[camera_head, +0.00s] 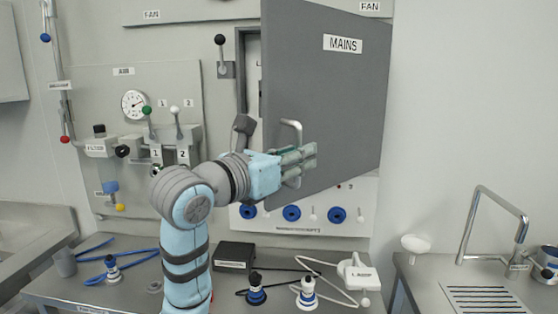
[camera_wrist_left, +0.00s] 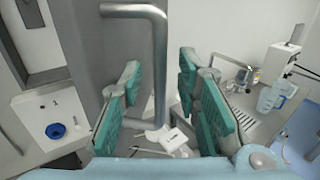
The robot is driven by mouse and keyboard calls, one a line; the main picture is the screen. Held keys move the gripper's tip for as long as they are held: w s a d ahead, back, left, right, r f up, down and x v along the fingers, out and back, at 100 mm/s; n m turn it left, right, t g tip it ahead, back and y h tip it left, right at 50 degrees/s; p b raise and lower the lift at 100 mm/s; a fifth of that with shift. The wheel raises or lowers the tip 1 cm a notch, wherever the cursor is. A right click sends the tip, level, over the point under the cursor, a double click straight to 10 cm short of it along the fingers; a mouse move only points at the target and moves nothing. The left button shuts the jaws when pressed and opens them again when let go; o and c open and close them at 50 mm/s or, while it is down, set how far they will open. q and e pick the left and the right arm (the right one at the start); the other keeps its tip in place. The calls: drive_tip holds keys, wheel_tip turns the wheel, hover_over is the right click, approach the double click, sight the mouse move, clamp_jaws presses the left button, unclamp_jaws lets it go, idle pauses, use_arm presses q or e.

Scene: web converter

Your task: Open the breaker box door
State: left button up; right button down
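The grey breaker box door (camera_head: 335,100), labelled MAINS, stands partly open. Its left edge is swung out from the panel, and a strip of the box opening (camera_head: 251,75) shows beside it. A metal bar handle (camera_head: 296,128) is on the door near that left edge. My left gripper (camera_head: 303,164) is at the handle's lower part. In the left wrist view the handle (camera_wrist_left: 160,65) stands between the two green finger pads of the gripper (camera_wrist_left: 165,105), with gaps visible on both sides. The fingers are apart. My right gripper is in neither view.
A lever with a black knob (camera_head: 220,42) is left of the box. Blue sockets (camera_head: 291,213) line the panel below the door. A bench below holds a black box (camera_head: 234,257), plugs and cables. A sink with a tap (camera_head: 490,215) is at the right.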

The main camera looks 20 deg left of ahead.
use_arm(q)
drive_tip(key=v, duration=1.1)
